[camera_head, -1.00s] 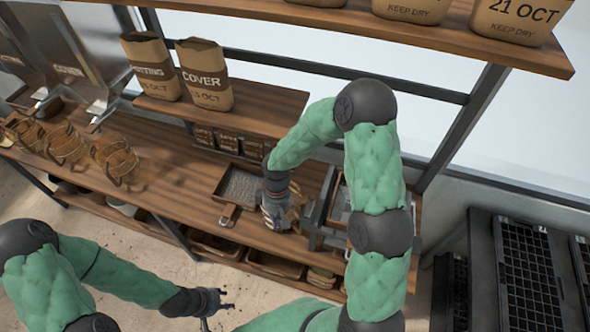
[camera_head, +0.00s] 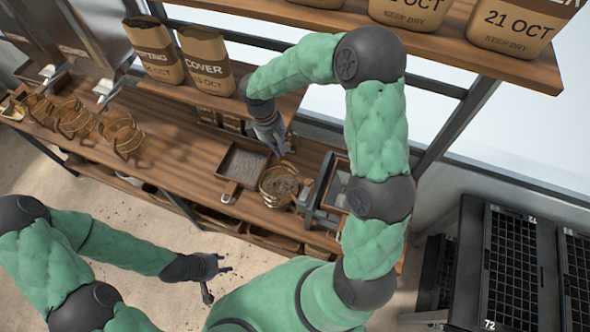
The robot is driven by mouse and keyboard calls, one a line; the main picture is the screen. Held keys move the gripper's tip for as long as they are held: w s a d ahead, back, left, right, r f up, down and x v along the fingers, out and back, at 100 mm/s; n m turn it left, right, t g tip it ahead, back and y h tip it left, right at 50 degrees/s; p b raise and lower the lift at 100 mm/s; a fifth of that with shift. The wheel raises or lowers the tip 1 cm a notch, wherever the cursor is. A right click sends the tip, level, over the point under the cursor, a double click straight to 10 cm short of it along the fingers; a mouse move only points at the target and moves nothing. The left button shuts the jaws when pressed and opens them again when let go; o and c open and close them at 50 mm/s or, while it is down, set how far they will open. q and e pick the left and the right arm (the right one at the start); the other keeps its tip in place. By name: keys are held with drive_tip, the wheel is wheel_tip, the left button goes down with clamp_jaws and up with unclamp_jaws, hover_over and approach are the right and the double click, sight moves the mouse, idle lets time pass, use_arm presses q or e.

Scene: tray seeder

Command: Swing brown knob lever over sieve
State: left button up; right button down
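A round wooden-rimmed vessel (camera_head: 279,190) with brown fill stands on the bench at the machine's left; it may be the sieve. A square framed pan (camera_head: 243,164) with a grey surface lies to its left. A metal-framed machine (camera_head: 318,190) stands to its right. A small brown shape beside my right fingertips may be the lever knob, but I cannot tell. My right gripper (camera_head: 278,150) points down just behind the round vessel; its finger gap is unclear. My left gripper (camera_head: 222,282) is open and empty in front of the bench, over the floor.
Paper bags (camera_head: 205,62) stand on a raised shelf behind, and more bags (camera_head: 515,32) on the upper shelf. A rack of black cell trays (camera_head: 520,270) stands at right.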

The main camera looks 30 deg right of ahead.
drive_tip(key=p, duration=0.2)
approach(307, 187)
drive_tip(key=w+a+f, duration=0.3)
drive_tip(key=w+f, duration=0.1)
drive_tip(key=w, duration=0.1)
drive_tip(key=shift+s+d+f+p, duration=0.1)
drive_tip(key=shift+s+d, duration=0.25)
drive_tip(key=shift+s, duration=0.3)
drive_tip(key=shift+s+d+p, duration=0.15)
drive_tip(key=shift+s+d, duration=0.25)
drive_tip(key=shift+s, duration=0.2)
drive_tip(key=shift+s+d+f+p, duration=0.1)
drive_tip(key=shift+s+d, duration=0.25)
drive_tip(key=shift+s, duration=0.3)
drive_tip(key=shift+d+m+b, duration=0.2)
drive_tip(key=shift+m+b, duration=0.1)
drive_tip(key=shift+b, duration=0.1)
